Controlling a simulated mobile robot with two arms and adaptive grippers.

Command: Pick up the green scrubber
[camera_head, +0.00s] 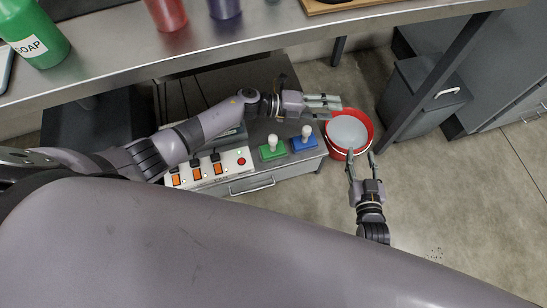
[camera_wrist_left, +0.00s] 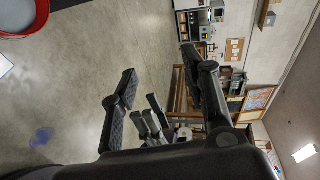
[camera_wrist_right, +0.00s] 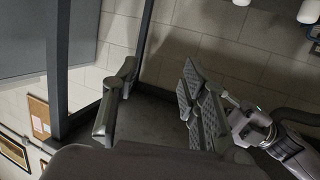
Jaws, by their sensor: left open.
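The green scrubber (camera_head: 272,150) has a flat green base and a white knob handle. It stands upright on the grey cabinet top (camera_head: 307,157) in the head view, beside a blue scrubber (camera_head: 303,142) of the same shape. My left gripper (camera_head: 333,106) is open and empty, above and to the right of the green scrubber in the picture, apart from it. My right gripper (camera_head: 361,160) has its fingers spread, with nothing between them, near the red bucket. I see no green scrubber in either wrist view.
A red bucket (camera_head: 334,152) with a grey inside stands right of the cabinet. A steel counter (camera_head: 110,65) with a green soap bottle (camera_head: 33,38) spans the top. Open floor lies at right.

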